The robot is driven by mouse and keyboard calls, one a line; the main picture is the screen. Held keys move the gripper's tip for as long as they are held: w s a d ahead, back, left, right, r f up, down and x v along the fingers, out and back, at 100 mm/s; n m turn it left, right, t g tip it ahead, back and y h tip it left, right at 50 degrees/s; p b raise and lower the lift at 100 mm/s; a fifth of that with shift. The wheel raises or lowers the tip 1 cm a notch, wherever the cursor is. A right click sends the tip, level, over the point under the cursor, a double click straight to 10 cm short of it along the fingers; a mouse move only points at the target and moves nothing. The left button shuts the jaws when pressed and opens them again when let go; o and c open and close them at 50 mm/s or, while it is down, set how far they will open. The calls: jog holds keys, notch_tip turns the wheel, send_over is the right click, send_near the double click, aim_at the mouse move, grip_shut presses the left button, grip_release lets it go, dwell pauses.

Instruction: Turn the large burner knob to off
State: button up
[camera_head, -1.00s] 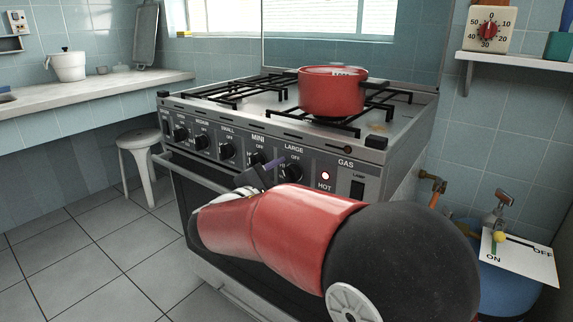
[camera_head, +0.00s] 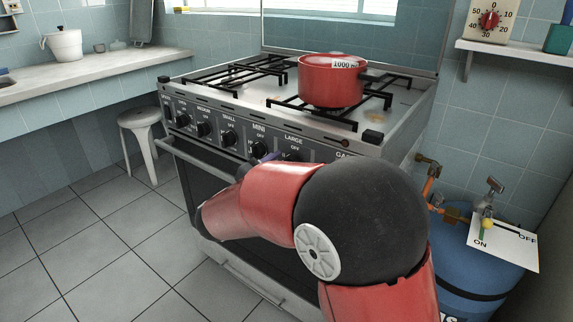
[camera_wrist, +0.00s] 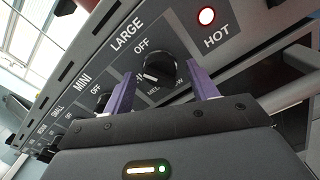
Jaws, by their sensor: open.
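The large burner knob (camera_wrist: 160,72) is a black round knob below the words LARGE and OFF in the wrist view. A short white mark on its face is turned away from the OFF label. My gripper (camera_wrist: 163,88) is open, with a purple finger on each side of the knob and a visible gap to each. In the head view the large knob (camera_head: 292,156) is partly hidden by my arm, and only a bit of purple finger shows beside it.
The red HOT lamp (camera_wrist: 207,16) is lit to the right of the knob. The mini knob (camera_wrist: 103,101) is close to the left finger. A red pot (camera_head: 331,83) stands on the stove top. A blue gas cylinder (camera_head: 478,262) stands right of the stove.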

jog(key=v, duration=0.7)
dwell(0.4)
jog(key=b+v, duration=0.1)
jog(key=v, duration=0.6)
jog(key=shift+s+a, duration=0.25)
jog(key=shift+c, duration=0.2)
